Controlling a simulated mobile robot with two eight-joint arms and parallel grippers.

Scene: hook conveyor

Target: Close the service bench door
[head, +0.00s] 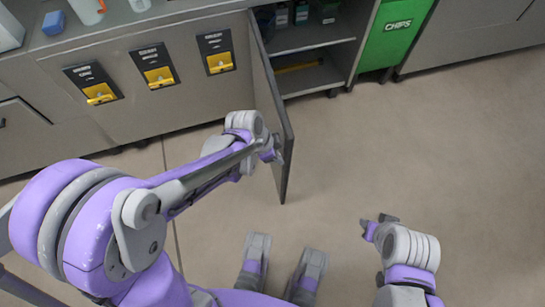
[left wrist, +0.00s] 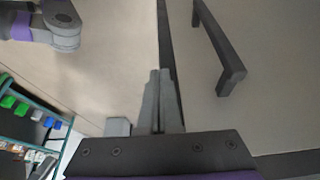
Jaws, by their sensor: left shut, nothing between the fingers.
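The service bench door (head: 264,85) stands swung out from the grey bench, with its open compartment (head: 310,75) to the right of it. In the left wrist view the door's face (left wrist: 215,110) carries a dark bar handle (left wrist: 222,50). My left gripper (head: 276,155) is at the door's outer part; its fingers (left wrist: 155,100) are shut and empty. They lie beside the door's dark edge (left wrist: 165,50); I cannot tell if they touch it. My right gripper (head: 377,225) hangs over the floor right of the door, apart from it; its finger gap is unclear.
The bench front (head: 200,100) has several dark panels with yellow parts (head: 160,76). The compartment has shelves with small boxes (head: 281,15). A green CHIPS bin (head: 395,35) stands to its right. The floor (head: 460,150) on the right is clear.

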